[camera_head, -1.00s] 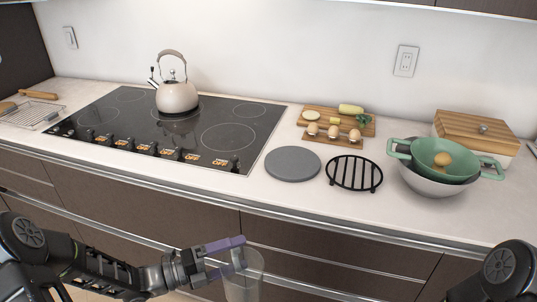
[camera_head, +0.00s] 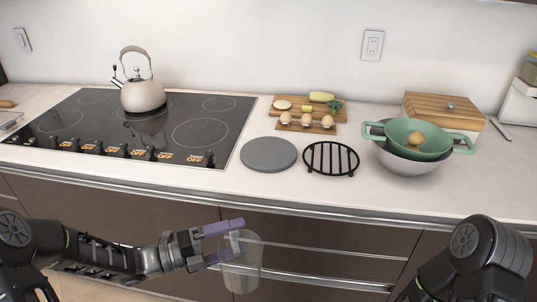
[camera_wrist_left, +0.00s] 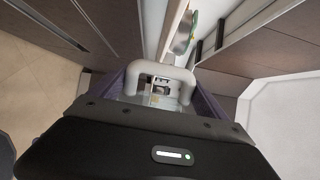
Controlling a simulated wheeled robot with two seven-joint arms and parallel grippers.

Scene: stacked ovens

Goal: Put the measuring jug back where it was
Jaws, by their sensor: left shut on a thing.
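The measuring jug (camera_head: 242,268) is a clear, see-through vessel. My left gripper (camera_head: 226,244) is shut on it, with its purple fingers at the jug's upper left side. The jug hangs in front of the drawers, lower than the worktop and clear of it. In the left wrist view the jug's pale handle (camera_wrist_left: 160,72) shows between the fingers of the left gripper (camera_wrist_left: 162,88). My right arm comes in at the lower right of the head view, but its gripper is out of view.
On the worktop stand a grey round mat (camera_head: 269,154), a black trivet (camera_head: 331,158), egg and vegetable boards (camera_head: 290,126), green colander in a bowl (camera_head: 418,138) and wooden-lidded box (camera_head: 441,106). The hob (camera_head: 150,128) bears a kettle (camera_head: 142,95). Worktop is bare along the front right.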

